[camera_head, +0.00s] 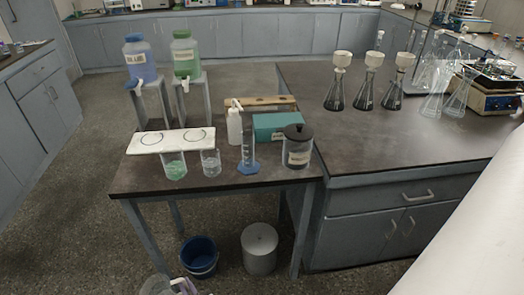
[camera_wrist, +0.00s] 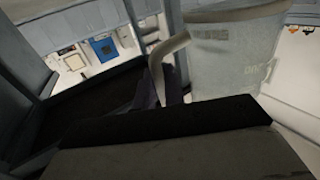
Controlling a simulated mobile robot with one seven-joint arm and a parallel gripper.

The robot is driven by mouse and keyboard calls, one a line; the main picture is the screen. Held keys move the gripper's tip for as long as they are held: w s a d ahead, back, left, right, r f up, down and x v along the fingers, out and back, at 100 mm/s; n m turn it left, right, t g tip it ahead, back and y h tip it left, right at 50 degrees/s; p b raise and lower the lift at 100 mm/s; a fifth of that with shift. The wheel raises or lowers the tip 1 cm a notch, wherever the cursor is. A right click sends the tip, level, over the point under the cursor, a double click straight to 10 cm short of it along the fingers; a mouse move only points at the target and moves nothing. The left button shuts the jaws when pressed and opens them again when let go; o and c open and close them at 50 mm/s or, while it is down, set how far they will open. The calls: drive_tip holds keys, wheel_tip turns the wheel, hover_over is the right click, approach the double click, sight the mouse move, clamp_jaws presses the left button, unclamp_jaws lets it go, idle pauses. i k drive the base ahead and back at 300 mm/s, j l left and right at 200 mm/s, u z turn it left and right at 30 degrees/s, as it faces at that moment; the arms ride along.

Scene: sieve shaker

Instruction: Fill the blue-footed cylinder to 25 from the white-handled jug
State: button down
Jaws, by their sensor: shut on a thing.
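The blue-footed cylinder (camera_head: 247,150) stands upright on the near part of the dark bench, its clear tube on a blue foot. Its liquid level and marks are too small to read. A large translucent jug (camera_wrist: 225,55) with a pale handle (camera_wrist: 178,46) fills the upper right of the wrist view. My gripper (camera_wrist: 170,88) is shut on the jug handle. At the bottom edge of the head view, the top of a clear vessel (camera_head: 158,286) with a white handle shows, apparently this jug, low in front of the bench. Its contents cannot be told.
Left of the cylinder stand a clear beaker (camera_head: 211,163) and a beaker with green liquid (camera_head: 174,166). A black-lidded jar (camera_head: 297,147) stands right, a wash bottle (camera_head: 234,126) and teal box (camera_head: 277,126) behind. A blue bucket (camera_head: 199,256) and grey bin (camera_head: 260,249) stand on the floor.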

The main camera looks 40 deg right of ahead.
sight(248, 166)
drive_tip(key=k+l+z, duration=0.15)
drive_tip(key=z, duration=0.35)
drive_tip(key=l+z, duration=0.45)
drive_tip(key=k, duration=0.05)
